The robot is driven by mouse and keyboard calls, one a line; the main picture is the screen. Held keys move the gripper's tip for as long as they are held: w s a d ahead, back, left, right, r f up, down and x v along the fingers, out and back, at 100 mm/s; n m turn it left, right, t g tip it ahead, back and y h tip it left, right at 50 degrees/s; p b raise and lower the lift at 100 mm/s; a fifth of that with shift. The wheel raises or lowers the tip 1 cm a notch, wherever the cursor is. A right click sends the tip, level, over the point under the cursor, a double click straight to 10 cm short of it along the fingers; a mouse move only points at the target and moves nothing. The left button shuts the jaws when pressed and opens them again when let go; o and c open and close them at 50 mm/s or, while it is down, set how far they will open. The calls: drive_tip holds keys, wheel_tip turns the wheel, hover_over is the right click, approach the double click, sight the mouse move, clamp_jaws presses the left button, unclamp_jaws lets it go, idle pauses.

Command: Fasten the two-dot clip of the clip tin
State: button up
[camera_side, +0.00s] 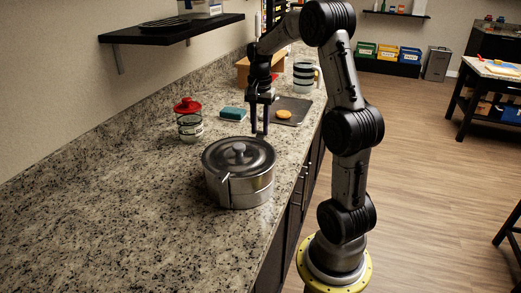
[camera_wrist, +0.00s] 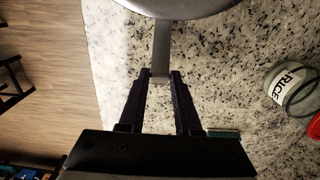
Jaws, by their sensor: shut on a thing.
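The clip tin (camera_side: 238,185) is a round metal pot with a lid and knob, standing upright on the counter. Its rim also shows at the top of the wrist view (camera_wrist: 190,8). A flat grey clip (camera_wrist: 161,45) sticks out from the rim toward my gripper. My gripper (camera_side: 260,134) is at the tin's far side, pointing down. In the wrist view its fingers (camera_wrist: 159,76) are shut on the clip's outer end. I cannot make out any dots on this clip. Another clip (camera_side: 225,180) shows on the tin's near side, its top tilted outward.
A red-lidded jar (camera_side: 189,126), labelled RICE in the wrist view (camera_wrist: 292,86), stands left of my gripper. The near-left counter is clear.

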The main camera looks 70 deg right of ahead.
drive_tip(key=shift+a+r, duration=0.55)
drive_tip(key=shift+a, duration=0.4)
drive_tip(key=shift+a+r, duration=0.35)
drive_tip(key=shift+a, duration=0.45)
drive_tip(key=o, duration=0.8)
drive_tip(key=shift+d, duration=0.15)
drive_tip(key=shift+d+r, duration=0.35)
drive_tip(key=shift+d, duration=0.55)
drive_tip(key=shift+d+r, duration=0.3)
drive_tip(key=shift+d, duration=0.55)
drive_tip(key=shift+d+r, duration=0.35)
drive_tip(key=shift+d, duration=0.55)
